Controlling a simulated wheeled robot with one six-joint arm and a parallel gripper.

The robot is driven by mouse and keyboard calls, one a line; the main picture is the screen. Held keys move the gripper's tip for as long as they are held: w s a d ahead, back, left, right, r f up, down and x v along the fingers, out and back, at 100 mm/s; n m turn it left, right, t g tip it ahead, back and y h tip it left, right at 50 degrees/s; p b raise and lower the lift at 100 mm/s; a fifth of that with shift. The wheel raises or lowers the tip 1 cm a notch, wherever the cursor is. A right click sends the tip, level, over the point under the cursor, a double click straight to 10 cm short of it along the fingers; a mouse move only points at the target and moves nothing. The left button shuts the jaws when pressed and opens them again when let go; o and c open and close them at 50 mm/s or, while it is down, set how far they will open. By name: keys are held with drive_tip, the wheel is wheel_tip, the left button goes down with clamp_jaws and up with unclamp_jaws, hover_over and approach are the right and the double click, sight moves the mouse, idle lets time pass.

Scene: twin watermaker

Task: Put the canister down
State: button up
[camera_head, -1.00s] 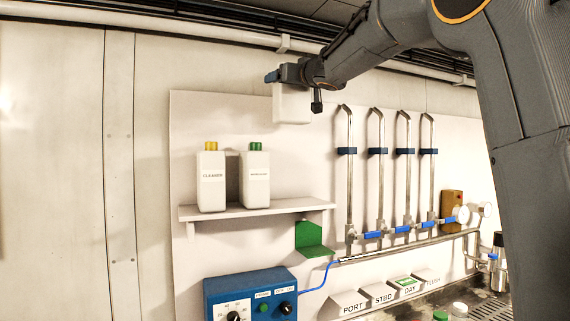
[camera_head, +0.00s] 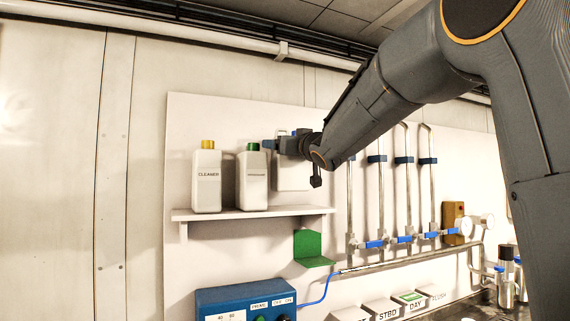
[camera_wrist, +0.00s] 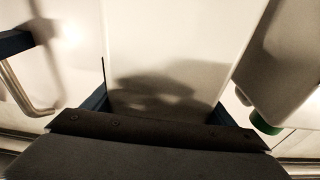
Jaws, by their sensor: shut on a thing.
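My gripper (camera_head: 287,145) is shut on a white canister (camera_head: 292,177) at the right end of the shelf (camera_head: 250,214). The canister looks upright, and its lower end appears a little above the shelf board. My gripper and wrist hide much of its top. In the wrist view the canister's white face (camera_wrist: 165,45) fills the middle between the jaws, with a shadow on it.
A white green-capped canister (camera_head: 253,183) stands on the shelf close left of the held one; it also shows in the wrist view (camera_wrist: 295,60). A yellow-capped cleaner canister (camera_head: 207,182) stands further left. Pipes (camera_head: 379,195) rise at right; a green bracket (camera_head: 309,246) sits below.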

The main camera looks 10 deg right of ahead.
drive_tip(key=shift+f, duration=2.2)
drive_tip(key=o, duration=2.1)
drive_tip(key=shift+f, duration=0.1)
drive_tip(key=b, duration=0.3)
approach(295, 162)
drive_tip(key=x, duration=0.4)
drive_tip(key=shift+w, duration=0.3)
